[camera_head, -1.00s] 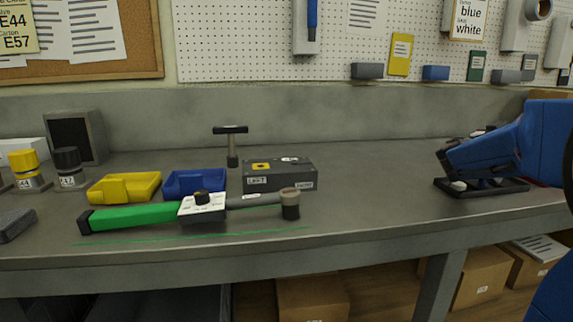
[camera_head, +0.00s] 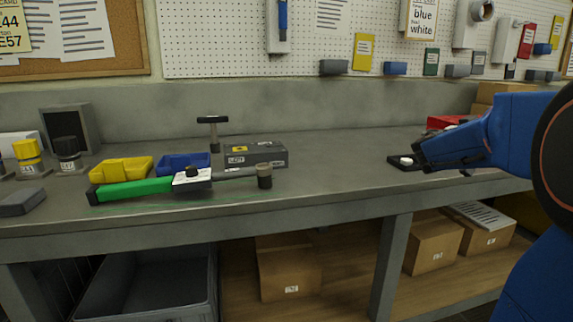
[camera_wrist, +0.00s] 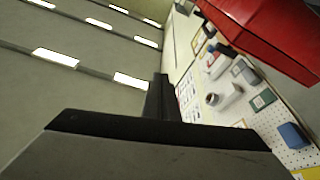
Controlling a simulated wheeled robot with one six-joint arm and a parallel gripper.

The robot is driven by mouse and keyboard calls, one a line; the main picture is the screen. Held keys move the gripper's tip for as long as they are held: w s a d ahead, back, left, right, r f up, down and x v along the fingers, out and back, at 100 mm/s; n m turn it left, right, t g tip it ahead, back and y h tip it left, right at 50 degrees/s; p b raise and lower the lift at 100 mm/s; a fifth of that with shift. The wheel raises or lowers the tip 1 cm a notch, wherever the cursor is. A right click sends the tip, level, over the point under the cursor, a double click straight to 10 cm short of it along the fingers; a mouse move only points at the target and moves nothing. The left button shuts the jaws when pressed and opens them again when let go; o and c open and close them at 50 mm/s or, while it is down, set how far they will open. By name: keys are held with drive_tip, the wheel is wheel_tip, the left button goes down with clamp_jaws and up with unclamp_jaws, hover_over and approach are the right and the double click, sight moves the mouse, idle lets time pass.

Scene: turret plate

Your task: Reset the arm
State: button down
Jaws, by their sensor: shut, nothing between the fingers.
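My blue arm (camera_head: 480,140) reaches in from the right in the head view, over the right part of the bench. The wrist camera is tilted, with ceiling lights on the left and the pegboard on the right.
The bench (camera_head: 330,150) carries a green-handled tool (camera_head: 135,189), yellow bin (camera_head: 120,169), blue bin (camera_head: 183,161) and grey box (camera_head: 265,156). Cardboard boxes (camera_head: 290,272) stand below. The bench middle is clear.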

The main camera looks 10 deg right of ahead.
drive_tip(key=s+a+f+n+g+y, duration=0.1)
drive_tip(key=s+a+f+n+y, duration=0.3)
drive_tip(key=s+a+f, duration=0.5)
drive_tip(key=s+a+f+n+y, duration=0.1)
drive_tip(key=s+a+f+y, duration=0.55)
drive_tip(key=f, duration=0.55)
drive_tip(key=s+a+f+n+y, duration=0.2)
drive_tip(key=a+f+y, duration=0.1)
drive_tip(key=a, duration=0.5)
drive_tip(key=s+a+f+n+t+y, duration=0.1)
drive_tip(key=s+a+f+n+y, duration=0.2)
drive_tip(key=a+f, duration=0.3)
drive_tip(key=s+a+f+n+t+y, duration=0.1)
drive_tip(key=s+a+f+n+y, duration=0.2)
drive_tip(key=a, duration=0.8)
drive_tip(key=shift+s+a+f+y, duration=0.2)
drive_tip(key=shift+a+f+y, duration=0.15)
drive_tip(key=shift+f+y, duration=0.45)
drive_tip(key=shift+r, duration=0.1)
drive_tip(key=shift+s+r, duration=0.1)
